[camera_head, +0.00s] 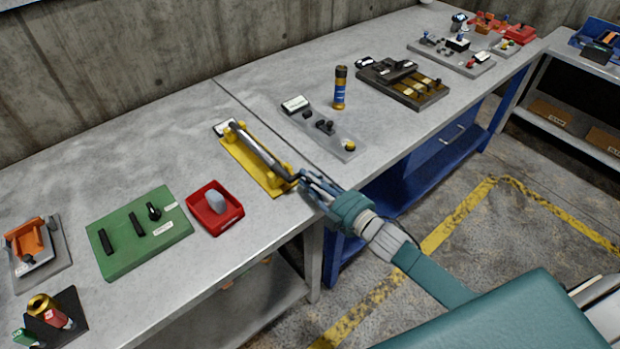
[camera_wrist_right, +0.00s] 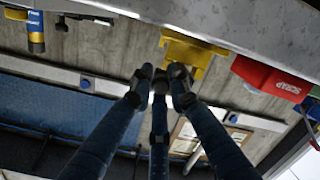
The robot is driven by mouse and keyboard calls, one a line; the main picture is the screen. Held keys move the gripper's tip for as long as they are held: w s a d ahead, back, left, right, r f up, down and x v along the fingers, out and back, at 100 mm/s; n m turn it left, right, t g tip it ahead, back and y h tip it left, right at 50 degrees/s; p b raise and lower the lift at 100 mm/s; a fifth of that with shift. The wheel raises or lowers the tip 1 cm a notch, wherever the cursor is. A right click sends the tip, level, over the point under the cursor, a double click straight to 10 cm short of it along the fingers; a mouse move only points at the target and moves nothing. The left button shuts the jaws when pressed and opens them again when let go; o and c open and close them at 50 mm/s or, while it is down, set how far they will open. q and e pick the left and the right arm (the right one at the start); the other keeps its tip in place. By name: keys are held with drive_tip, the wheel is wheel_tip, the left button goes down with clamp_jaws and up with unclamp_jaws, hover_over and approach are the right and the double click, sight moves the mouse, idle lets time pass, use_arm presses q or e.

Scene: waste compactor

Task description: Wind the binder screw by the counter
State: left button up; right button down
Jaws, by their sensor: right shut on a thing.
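The binder screw (camera_head: 262,150) is a long dark rod held between yellow blocks on a yellow base plate (camera_head: 240,157) on the grey bench. A small whitish tag or counter (camera_head: 223,127) sits at its far end; its reading is too small to tell. My right gripper (camera_head: 302,180) is at the rod's near end, at the bench's front edge. In the right wrist view the fingers (camera_wrist_right: 160,85) are closed around a small dark end piece, just in front of the yellow block (camera_wrist_right: 190,52). The fingers hide most of that piece. My left gripper is not in view.
A red tray (camera_head: 228,222) with a grey lump stands left of the yellow plate, and a green board (camera_head: 118,252) beyond it. To the right are a grey panel (camera_head: 343,148) and a blue-and-yellow canister (camera_head: 340,90). Bare bench lies between them.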

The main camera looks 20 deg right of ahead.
idle(0.3)
drive_tip(key=c, duration=1.7)
unclamp_jaws()
drive_tip(key=shift+d+f, duration=0.1)
drive_tip(key=shift+o, duration=0.2)
drive_tip(key=v, duration=1.2)
